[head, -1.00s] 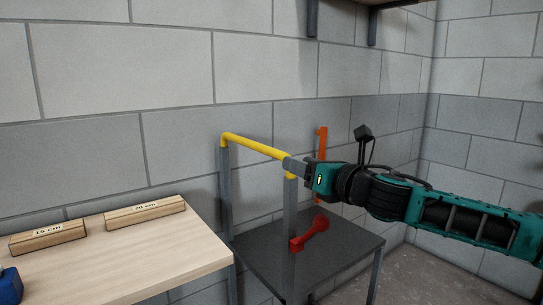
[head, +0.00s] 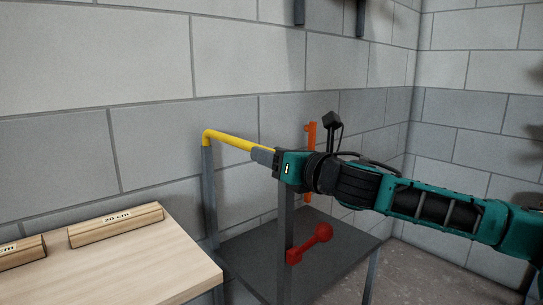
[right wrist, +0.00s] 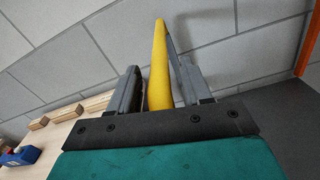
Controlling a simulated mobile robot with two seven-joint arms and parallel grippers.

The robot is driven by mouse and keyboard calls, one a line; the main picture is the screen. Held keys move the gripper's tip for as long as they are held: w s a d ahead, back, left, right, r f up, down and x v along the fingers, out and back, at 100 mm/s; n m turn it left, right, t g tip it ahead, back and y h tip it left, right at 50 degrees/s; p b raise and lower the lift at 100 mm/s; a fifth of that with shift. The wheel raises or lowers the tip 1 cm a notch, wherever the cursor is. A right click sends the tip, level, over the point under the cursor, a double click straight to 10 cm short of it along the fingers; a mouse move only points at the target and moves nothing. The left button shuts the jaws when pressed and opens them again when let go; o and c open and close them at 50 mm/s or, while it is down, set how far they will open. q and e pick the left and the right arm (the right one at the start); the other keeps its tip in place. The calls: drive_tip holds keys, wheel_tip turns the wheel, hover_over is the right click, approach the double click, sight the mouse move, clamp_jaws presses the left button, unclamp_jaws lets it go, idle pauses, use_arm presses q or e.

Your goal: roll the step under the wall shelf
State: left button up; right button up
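The step has a dark grey platform (head: 335,240), grey posts and a yellow handle bar (head: 230,141); it stands against the block wall. A red lever with a round knob (head: 322,233) shows at its near post. My right gripper (head: 264,155) is at the near end of the bar. In the right wrist view the yellow bar (right wrist: 159,75) lies between its two fingers, with narrow gaps beside it, so it looks open around the bar. Of the wall shelf, only brackets (head: 299,10) show at the top edge. My left gripper is not in view.
A pale wooden table (head: 150,262) stands left of the step, with wooden blocks on it, one marked 20 cm (head: 116,224). An orange upright piece (head: 311,135) stands by the wall behind my right gripper. Bare floor (head: 425,272) shows at the right.

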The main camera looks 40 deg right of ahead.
clamp_jaws()
idle(0.5)
